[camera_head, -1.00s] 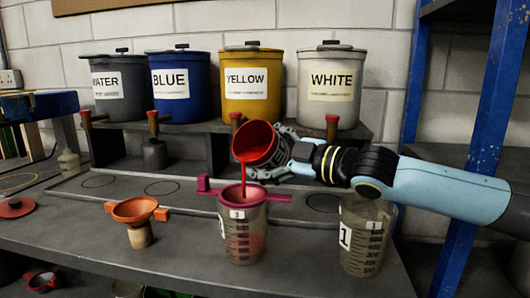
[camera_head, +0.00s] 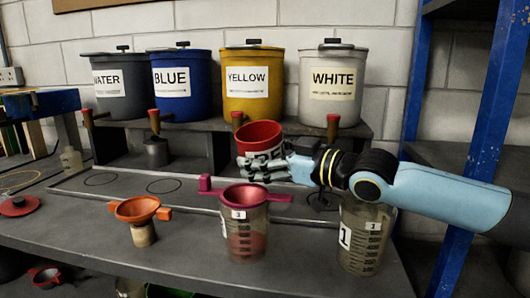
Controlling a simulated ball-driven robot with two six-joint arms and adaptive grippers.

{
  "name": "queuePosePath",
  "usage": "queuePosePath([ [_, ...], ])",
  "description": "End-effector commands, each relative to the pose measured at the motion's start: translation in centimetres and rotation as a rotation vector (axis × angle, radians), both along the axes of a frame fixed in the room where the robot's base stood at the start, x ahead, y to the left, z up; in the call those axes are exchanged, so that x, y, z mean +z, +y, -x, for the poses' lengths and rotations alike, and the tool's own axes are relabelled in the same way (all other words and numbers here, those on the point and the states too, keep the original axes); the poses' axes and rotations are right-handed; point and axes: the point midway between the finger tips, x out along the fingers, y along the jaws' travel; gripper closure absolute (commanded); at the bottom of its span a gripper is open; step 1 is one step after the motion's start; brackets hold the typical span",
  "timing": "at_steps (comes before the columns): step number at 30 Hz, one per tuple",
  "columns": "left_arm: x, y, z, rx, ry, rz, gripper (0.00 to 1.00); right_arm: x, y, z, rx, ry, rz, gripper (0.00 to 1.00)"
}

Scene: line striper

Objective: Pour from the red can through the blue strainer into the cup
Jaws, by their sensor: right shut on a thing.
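My right gripper (camera_head: 262,166) is shut on the red can (camera_head: 259,137) and holds it nearly upright above and behind a clear cup. This cup (camera_head: 246,246), labelled 3, has measuring marks and red liquid inside. A magenta strainer (camera_head: 272,197) rests across its rim; no strainer in view looks blue. An orange strainer (camera_head: 136,209) sits on a small stand to the left. Another clear cup (camera_head: 362,248), labelled 1, stands at the right under my arm and looks empty. My left gripper is not in view.
WATER (camera_head: 122,88), BLUE (camera_head: 182,85), YELLOW (camera_head: 246,86) and WHITE (camera_head: 331,86) tanks stand on a rear shelf, with red-handled taps below. A grey metal pot (camera_head: 156,152) hangs under one tap. A blue post (camera_head: 482,130) rises at right.

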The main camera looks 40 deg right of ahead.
Motion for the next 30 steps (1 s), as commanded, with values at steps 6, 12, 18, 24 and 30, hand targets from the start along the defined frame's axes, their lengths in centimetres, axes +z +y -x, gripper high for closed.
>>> queuePosePath([
  [6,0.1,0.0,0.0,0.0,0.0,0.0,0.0,0.1,0.2,0.0,0.001,0.008,-0.038,0.76],
  [12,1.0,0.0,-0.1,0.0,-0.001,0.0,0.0,1.0,0.2,0.0,0.001,0.019,-0.08,0.76],
  [18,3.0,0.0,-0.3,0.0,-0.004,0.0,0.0,3.0,0.2,0.0,0.001,0.061,-0.22,0.76],
  [24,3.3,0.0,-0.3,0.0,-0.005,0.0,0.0,3.2,0.2,0.0,0.001,0.077,-0.274,0.76],
  [30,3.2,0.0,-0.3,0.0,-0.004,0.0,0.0,3.1,0.2,0.0,0.001,0.077,-0.273,0.76],
])
